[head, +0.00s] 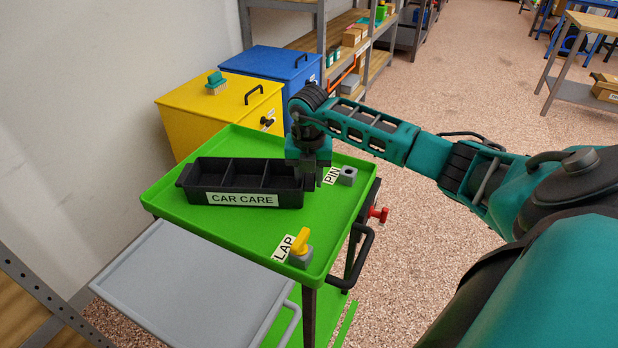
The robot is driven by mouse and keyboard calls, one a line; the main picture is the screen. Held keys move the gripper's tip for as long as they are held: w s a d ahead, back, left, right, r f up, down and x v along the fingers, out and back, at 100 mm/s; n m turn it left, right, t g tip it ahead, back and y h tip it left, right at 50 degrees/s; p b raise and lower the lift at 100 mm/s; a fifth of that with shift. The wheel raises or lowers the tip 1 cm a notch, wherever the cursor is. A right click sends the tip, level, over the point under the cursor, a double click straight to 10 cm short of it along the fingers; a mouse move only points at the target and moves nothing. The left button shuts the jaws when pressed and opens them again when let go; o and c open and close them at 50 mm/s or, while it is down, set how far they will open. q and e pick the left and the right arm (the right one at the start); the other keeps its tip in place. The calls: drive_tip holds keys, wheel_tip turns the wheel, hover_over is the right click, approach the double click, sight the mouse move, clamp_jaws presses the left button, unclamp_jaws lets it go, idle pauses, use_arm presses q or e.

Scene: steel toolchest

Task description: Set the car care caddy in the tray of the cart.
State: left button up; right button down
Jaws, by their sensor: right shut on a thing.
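The car care caddy (241,199) is a black, open, divided box with a white "CAR CARE" label on its front. It sits level within the outline of the green cart tray (190,221), toward the tray's back left. Whether its base touches the tray floor I cannot tell for sure. My right gripper (311,180) points down at the caddy's right end and is shut on it there. The fingers partly hide that end. My left gripper is not in view.
A grey flap (190,295) extends from the cart's front left. A yellow lever (301,241) and a grey pin block (347,176) stand along the tray's right side. Yellow (205,115) and blue (275,65) cabinets stand behind. The tray's front middle is clear.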

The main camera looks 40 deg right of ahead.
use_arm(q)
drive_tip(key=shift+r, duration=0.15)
use_arm(e)
drive_tip(key=c, duration=0.7)
unclamp_jaws()
drive_tip(key=shift+f, duration=0.1)
drive_tip(key=shift+c, duration=0.2)
use_arm(q)
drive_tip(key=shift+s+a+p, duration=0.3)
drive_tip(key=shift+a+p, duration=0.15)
drive_tip(key=shift+p, duration=0.45)
use_arm(e)
wheel_tip(320, 180, up, 12)
drive_tip(key=s+a, duration=0.1)
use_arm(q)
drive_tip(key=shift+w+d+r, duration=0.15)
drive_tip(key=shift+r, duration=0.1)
